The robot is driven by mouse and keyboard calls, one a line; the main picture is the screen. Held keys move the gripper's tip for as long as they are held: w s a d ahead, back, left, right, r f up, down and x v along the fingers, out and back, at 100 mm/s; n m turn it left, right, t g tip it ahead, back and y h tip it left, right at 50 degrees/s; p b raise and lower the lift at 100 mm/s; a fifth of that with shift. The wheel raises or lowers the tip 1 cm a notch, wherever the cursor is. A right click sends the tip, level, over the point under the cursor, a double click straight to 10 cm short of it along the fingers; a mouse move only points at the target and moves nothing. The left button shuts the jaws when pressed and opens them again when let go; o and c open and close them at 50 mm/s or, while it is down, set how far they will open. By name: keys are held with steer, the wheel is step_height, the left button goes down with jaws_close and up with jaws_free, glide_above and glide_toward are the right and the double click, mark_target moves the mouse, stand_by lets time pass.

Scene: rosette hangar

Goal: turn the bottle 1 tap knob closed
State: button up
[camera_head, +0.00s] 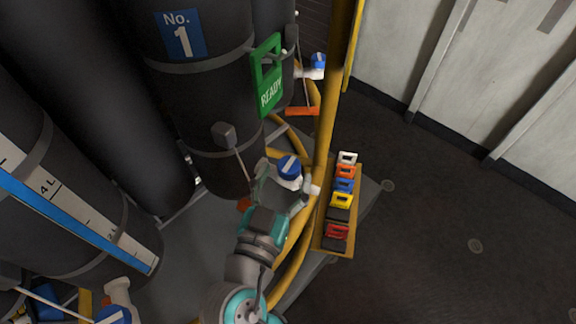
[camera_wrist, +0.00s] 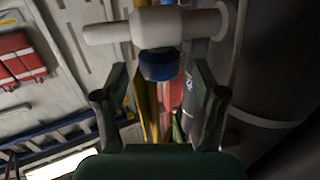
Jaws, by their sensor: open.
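The bottle 1 cylinder (camera_head: 200,80) is dark and carries a blue "No. 1" label (camera_head: 180,33). Its tap has a blue round knob (camera_head: 289,167) with a white bar across the top, on a white body (camera_head: 308,187). My gripper (camera_head: 281,188) is open, with its fingers beside the tap. In the wrist view the blue knob (camera_wrist: 158,65) hangs under a white pipe body (camera_wrist: 152,27), just beyond and between the open fingertips of my gripper (camera_wrist: 160,82). The fingers show no clear contact with the knob.
A green "READY" tag (camera_head: 268,75) hangs on the cylinder. A yellow post (camera_head: 330,100) rises close by the tap. A yellow rack (camera_head: 336,238) of coloured tags stands to the right. Another blue knob (camera_head: 318,61) is farther back. Open floor lies at the right.

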mark_target(285, 176)
steer(key=shift+v, duration=2.15)
